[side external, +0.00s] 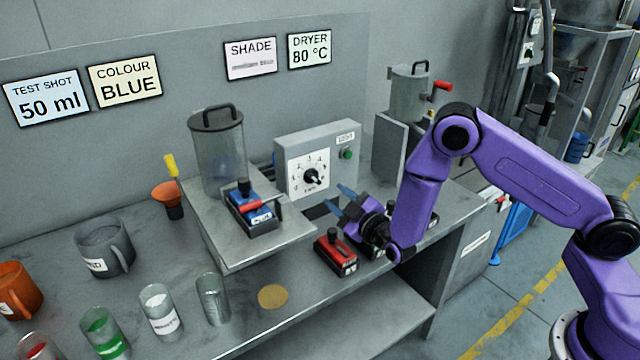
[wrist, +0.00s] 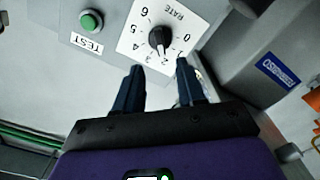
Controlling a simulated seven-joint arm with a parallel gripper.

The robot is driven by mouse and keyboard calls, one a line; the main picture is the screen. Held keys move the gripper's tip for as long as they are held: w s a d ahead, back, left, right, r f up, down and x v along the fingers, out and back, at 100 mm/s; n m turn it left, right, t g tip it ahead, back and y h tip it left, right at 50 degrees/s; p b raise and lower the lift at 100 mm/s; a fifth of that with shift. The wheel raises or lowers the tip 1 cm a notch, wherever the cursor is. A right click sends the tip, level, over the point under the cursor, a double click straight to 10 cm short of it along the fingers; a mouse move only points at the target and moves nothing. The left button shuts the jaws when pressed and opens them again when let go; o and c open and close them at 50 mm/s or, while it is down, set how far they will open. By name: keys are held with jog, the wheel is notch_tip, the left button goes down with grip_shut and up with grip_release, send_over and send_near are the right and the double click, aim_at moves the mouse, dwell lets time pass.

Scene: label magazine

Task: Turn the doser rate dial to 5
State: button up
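The doser rate dial is a black knob (side external: 312,177) on a white numbered plate (side external: 296,184), set on the front of a grey control box (side external: 290,148). In the wrist view the knob (wrist: 160,38) shows upside down with numbers around it and the word RATE. Its pale pointer mark seems to face the low numbers, around 2, but is too small to read surely. My gripper (side external: 340,199) is in front of the box, to the right of and below the dial. In the wrist view my gripper (wrist: 160,66) is open and empty, its fingers apart and short of the knob.
A green TEST button (wrist: 91,21) sits beside the dial, also on the box (side external: 346,154). A blue cartridge (side external: 250,212) stands on the raised plinth left of the dial. A red cartridge (side external: 336,252) lies below my gripper. Cups line the bench's front left.

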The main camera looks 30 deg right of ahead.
aim_at(316, 180)
jog(key=w, duration=0.8)
jog(key=shift+w, duration=0.15)
jog(key=shift+c, duration=0.3)
grip_shut()
